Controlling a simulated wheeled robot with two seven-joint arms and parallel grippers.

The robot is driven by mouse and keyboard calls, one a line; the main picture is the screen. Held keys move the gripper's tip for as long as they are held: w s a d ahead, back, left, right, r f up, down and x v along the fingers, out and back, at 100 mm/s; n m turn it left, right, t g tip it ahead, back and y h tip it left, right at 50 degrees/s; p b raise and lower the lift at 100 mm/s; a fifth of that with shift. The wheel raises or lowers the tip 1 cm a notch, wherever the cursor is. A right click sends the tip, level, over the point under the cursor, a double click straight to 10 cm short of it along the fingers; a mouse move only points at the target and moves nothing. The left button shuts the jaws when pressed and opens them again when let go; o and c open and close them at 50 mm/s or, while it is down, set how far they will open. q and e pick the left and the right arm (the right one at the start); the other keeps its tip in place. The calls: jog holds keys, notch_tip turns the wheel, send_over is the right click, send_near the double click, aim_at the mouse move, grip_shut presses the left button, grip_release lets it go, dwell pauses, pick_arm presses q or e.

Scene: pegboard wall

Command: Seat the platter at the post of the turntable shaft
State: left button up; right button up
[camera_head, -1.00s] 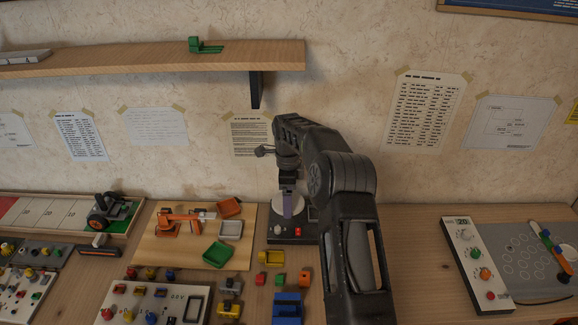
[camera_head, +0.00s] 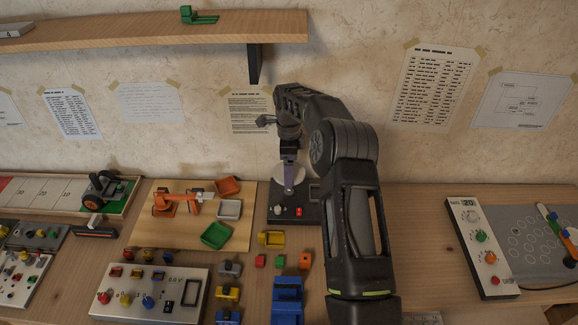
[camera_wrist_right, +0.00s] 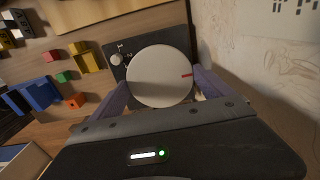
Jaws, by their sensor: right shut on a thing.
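The platter (camera_wrist_right: 160,77) is a pale round disc with a red mark near its edge. My right gripper (camera_wrist_right: 165,98) is shut on it, one purple-grey finger at each side in the right wrist view. In the head view the platter (camera_head: 291,172) shows beside the gripper (camera_head: 289,190), above the dark turntable base (camera_head: 283,214). The base also shows in the right wrist view (camera_wrist_right: 122,49). The shaft post is hidden, so I cannot tell whether the platter touches it. My left gripper is not in view.
A wooden board with an orange arm model (camera_head: 165,203) and small trays lies left of the turntable. Several coloured blocks (camera_head: 261,261) and a blue holder (camera_head: 287,296) lie in front. A white control panel (camera_head: 482,247) stands to the right. A shelf (camera_head: 150,34) hangs above.

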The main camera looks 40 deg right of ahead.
jog(key=b, duration=0.2)
send_over(289, 190)
jog(key=shift+w+d+f, duration=0.1)
jog(key=shift+f, duration=1)
jog(key=shift+w+d+f, duration=0.1)
jog(key=shift+f, duration=0.95)
jog(key=shift+a, duration=0.1)
jog(key=shift+f+b, duration=0.25)
jog(key=shift+b, duration=0.2)
jog(key=shift+f, duration=0.35)
jog(key=shift+f+b, duration=0.25)
jog(key=shift+b, duration=0.2)
jog(key=shift+f, duration=0.3)
jog(key=shift+f+b, duration=0.25)
jog(key=shift+b, duration=0.15)
dwell(0.5)
